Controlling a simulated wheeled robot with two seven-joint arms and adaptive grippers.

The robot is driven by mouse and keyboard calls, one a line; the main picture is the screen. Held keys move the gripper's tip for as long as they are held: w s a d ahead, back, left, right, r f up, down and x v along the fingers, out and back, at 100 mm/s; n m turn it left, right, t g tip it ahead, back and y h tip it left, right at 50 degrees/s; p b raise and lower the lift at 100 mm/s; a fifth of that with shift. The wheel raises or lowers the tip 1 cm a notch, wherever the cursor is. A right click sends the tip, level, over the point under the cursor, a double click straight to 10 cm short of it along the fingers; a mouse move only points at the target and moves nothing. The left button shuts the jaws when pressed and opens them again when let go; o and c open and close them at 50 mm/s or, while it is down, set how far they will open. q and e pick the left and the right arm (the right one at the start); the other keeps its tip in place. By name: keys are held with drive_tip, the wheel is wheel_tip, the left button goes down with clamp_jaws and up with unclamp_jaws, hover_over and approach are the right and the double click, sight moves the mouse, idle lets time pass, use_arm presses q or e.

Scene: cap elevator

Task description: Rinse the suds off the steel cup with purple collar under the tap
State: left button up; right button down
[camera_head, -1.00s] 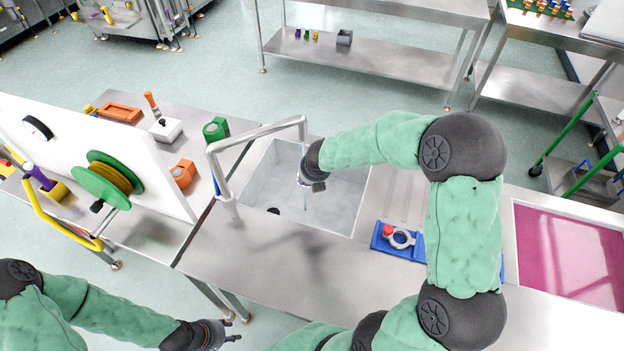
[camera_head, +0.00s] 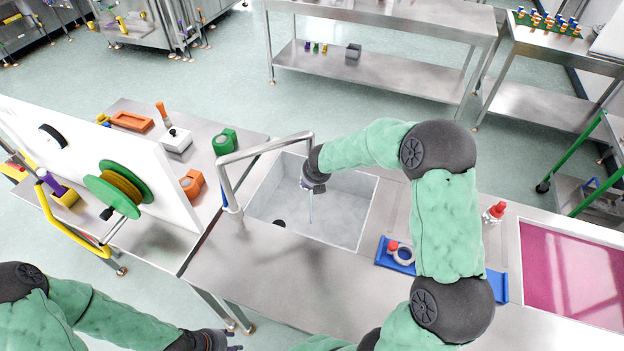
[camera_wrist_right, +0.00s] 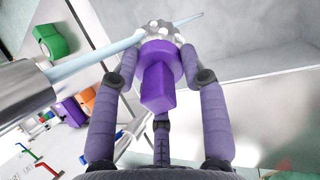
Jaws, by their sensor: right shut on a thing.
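The purple collar (camera_wrist_right: 160,62) of the cup sits between the fingers of my right gripper (camera_wrist_right: 158,85) in the wrist view. White suds (camera_wrist_right: 158,33) show just beyond the collar, and the steel body is mostly hidden. A pale blue water stream (camera_wrist_right: 95,60) runs from the tap's spout (camera_wrist_right: 25,90) to the suds and past them. In the head view, my right gripper (camera_head: 313,186) is over the sink basin (camera_head: 345,215), below and beside the end of the tap (camera_head: 262,146); the cup is hardly visible there. My left gripper (camera_head: 222,342) is at the bottom edge, its jaws unclear.
A blue tray (camera_head: 382,257) with a ring and a red-topped piece lies right of the sink. A red-topped item (camera_head: 495,212) stands farther right, before a pink basin (camera_head: 570,265). A white panel with a green reel (camera_head: 118,188) stands left. The counter before the sink is clear.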

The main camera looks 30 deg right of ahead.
drive_tip(key=shift+d+r, duration=0.1)
drive_tip(key=shift+d, duration=0.2)
drive_tip(key=shift+s+d+p, duration=0.1)
drive_tip(key=shift+d+p, duration=0.2)
idle(0.3)
drive_tip(key=shift+s, duration=0.15)
drive_tip(key=s+a+b, duration=0.2)
drive_tip(key=s+b, duration=0.1)
drive_tip(key=s, duration=0.4)
drive_tip(key=shift+s, duration=0.3)
idle(0.4)
idle(1.1)
